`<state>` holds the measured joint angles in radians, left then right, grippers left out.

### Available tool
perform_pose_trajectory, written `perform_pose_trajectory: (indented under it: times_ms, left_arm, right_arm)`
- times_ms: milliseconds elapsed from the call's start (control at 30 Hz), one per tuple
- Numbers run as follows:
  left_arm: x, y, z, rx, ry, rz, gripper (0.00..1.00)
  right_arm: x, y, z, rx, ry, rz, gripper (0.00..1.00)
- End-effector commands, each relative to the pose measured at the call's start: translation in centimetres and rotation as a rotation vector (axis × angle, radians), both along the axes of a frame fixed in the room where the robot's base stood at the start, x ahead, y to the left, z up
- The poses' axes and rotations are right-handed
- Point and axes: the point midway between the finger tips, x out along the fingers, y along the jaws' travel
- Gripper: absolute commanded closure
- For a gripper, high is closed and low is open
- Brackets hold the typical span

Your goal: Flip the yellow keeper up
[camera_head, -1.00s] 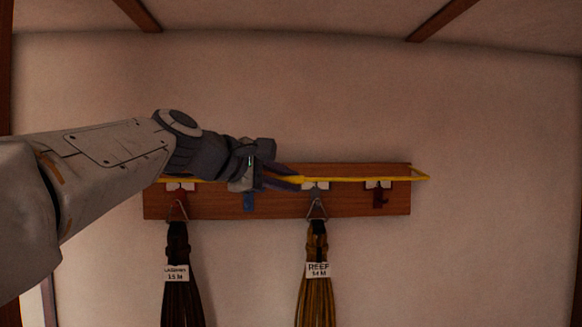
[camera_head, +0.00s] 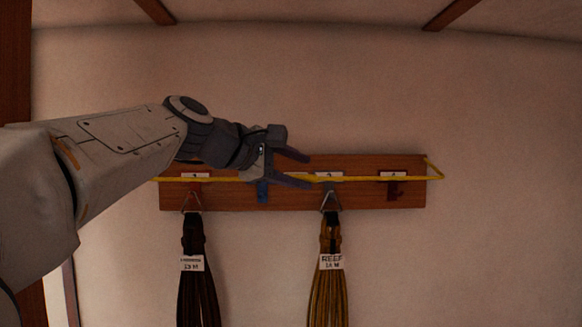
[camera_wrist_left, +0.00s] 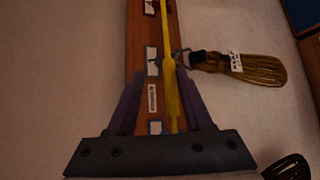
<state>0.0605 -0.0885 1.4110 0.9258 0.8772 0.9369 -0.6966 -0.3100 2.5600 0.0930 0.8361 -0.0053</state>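The yellow keeper (camera_head: 375,178) is a thin bar running sideways along the front of the wooden hook board (camera_head: 235,203), just below or across its white labels. Its bent right end (camera_head: 436,170) juts past the board. My left gripper (camera_head: 309,171) is open at the middle of the board, one finger above the bar and one below it in the head view. In the left wrist view the keeper (camera_wrist_left: 170,90) runs between the spread fingers; I cannot tell whether they touch it. The gripper hides part of the board. My right gripper is not in view.
A dark coiled line (camera_head: 195,280) hangs from the left hook and an olive line (camera_head: 328,290) tagged REEF from a hook right of my gripper. A blue hook (camera_head: 262,192) and a dark red hook (camera_head: 393,191) hold no line. The wall right of the board is clear.

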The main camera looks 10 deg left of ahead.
Motion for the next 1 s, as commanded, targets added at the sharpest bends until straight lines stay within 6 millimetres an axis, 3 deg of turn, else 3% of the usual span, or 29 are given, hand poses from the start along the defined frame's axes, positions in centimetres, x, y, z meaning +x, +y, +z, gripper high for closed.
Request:
perform_pose_trajectory:
  times_ms: [233,500,1000]
  left_arm:
    - [-3.7,2.9,1.0,0.002,-0.007,0.008,0.50]
    - [-6.8,5.2,2.5,0.001,-0.003,0.006,0.50]
    - [-7.5,5.5,2.8,0.001,-0.001,0.002,0.50]
  right_arm:
    - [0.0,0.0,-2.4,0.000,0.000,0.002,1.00]
    - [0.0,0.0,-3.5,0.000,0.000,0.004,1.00]
    - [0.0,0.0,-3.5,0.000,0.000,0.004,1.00]
